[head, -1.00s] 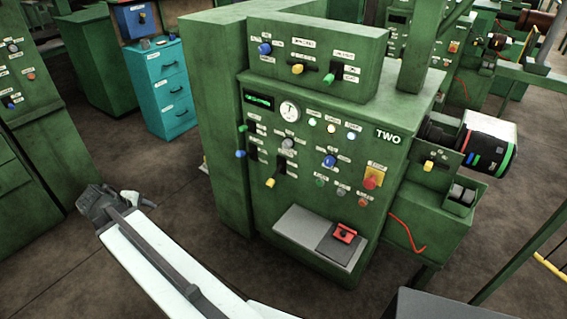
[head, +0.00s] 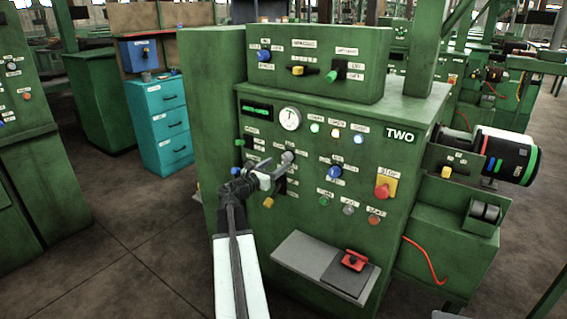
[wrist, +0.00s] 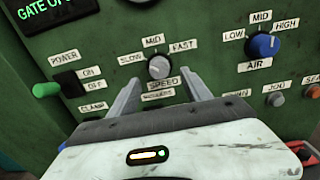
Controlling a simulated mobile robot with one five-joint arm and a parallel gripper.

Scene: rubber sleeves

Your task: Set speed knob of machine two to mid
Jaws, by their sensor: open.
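Machine two (head: 225,90) is a green cabinet with a "TWO" plate. Its speed knob (wrist: 159,67) is a round grey knob, with SLOW at left, MID above, FAST at right and SPEED below. I cannot clearly tell which label its pointer faces. In the head view the speed knob (head: 288,156) shows beside my gripper's tip. My gripper (head: 272,171) is open in front of the panel. In the wrist view its two fingers (wrist: 162,82) straddle the knob's lower part, one on each side, with gaps. I cannot tell whether the tips reach past the knob's face.
A blue air knob (wrist: 263,45) sits right of the speed knob, and a green power switch (wrist: 46,90) sits left. A red stop button (head: 384,188) and a grey shelf with a red item (head: 354,260) are lower on the machine. Open floor (head: 120,240) lies at left.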

